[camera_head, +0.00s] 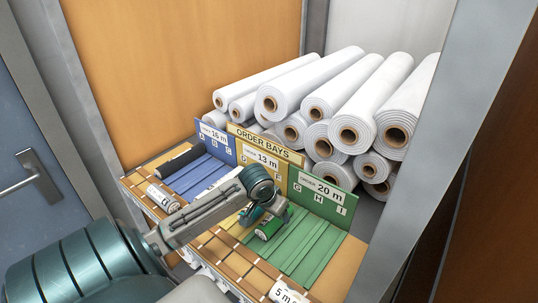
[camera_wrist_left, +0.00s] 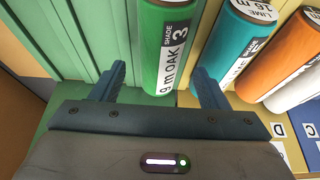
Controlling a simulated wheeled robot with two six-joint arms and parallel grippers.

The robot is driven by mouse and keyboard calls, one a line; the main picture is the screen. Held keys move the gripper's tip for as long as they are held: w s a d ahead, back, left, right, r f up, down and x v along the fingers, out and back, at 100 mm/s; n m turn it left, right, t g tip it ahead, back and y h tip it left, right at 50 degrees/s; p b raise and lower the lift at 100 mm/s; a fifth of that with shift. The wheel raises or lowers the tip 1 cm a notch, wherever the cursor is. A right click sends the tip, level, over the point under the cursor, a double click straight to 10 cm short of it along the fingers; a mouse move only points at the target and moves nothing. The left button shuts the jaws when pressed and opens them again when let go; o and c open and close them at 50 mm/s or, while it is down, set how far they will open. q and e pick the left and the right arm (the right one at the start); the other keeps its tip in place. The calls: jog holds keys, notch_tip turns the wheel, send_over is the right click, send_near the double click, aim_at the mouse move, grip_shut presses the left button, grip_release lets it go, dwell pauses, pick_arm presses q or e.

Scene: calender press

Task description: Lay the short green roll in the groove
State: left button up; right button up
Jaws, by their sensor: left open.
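The short green roll (camera_wrist_left: 168,35), labelled OAK 9 m 3, lies on the green bay at its edge beside the yellow bay. In the head view its end (camera_head: 268,230) shows just below my gripper. My left gripper (camera_wrist_left: 159,72) is open, with one finger on each side of the roll's near end and gaps between. In the head view the gripper (camera_head: 264,209) is over the left side of the green grooved bay (camera_head: 312,243). I cannot tell whether the roll is fully seated in a groove. My right gripper is out of view.
A teal roll (camera_wrist_left: 238,45) lies close right of the green one, with an orange roll (camera_wrist_left: 290,55) beyond. The blue bay (camera_head: 199,177) holds a dark roll (camera_head: 178,159). Long white rolls (camera_head: 345,105) are stacked behind the upright signs. The green bay's right side is clear.

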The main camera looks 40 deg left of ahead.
pick_arm(q)
jog(key=b+v, duration=0.1)
jog(key=v, duration=0.8)
